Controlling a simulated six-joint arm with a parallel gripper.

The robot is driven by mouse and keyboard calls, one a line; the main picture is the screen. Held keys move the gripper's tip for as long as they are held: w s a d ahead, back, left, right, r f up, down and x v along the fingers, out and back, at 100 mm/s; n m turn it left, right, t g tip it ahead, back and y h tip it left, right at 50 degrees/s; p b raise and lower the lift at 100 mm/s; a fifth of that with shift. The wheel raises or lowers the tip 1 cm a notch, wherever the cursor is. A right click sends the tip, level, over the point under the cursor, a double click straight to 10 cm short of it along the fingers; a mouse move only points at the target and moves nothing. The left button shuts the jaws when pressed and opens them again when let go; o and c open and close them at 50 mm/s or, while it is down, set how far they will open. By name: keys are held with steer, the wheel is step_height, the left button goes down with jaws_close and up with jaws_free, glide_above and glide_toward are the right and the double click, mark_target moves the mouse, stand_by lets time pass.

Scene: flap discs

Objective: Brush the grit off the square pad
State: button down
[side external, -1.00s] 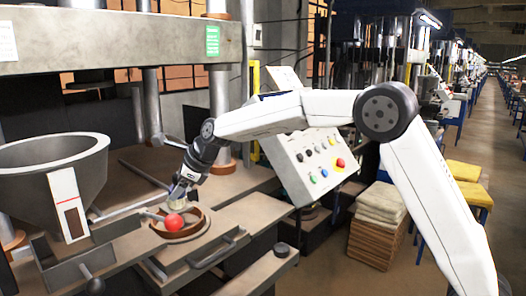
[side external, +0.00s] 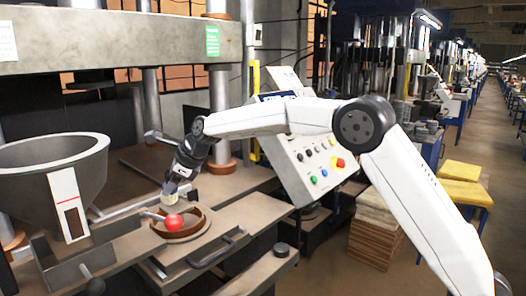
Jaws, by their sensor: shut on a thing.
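My gripper (side external: 175,186) hangs tilted downward just above and behind the round brown mould ring (side external: 197,227) on the press bench. It is shut on a small pale thing (side external: 170,188), too small here to tell whether it is a brush. The pale thing appears apart from the ring. A red ball knob (side external: 175,222) on a short grey lever shows in front of the ring's opening and hides part of it. I cannot make out a separate square pad or any grit at this size.
A large grey hopper (side external: 95,160) stands to the left. A control panel (side external: 315,165) with coloured buttons stands to the right, close below my arm. Steel press columns (side external: 222,95) rise behind. The bench (side external: 240,208) right of the ring is clear.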

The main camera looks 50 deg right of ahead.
steer(key=shift+r, duration=3.05)
steer(key=shift+r, duration=0.15)
steer(key=shift+r, duration=1.35)
steer(key=shift+w+f, duration=0.1)
steer(key=shift+f, duration=0.45)
steer(key=shift+f, duration=0.15)
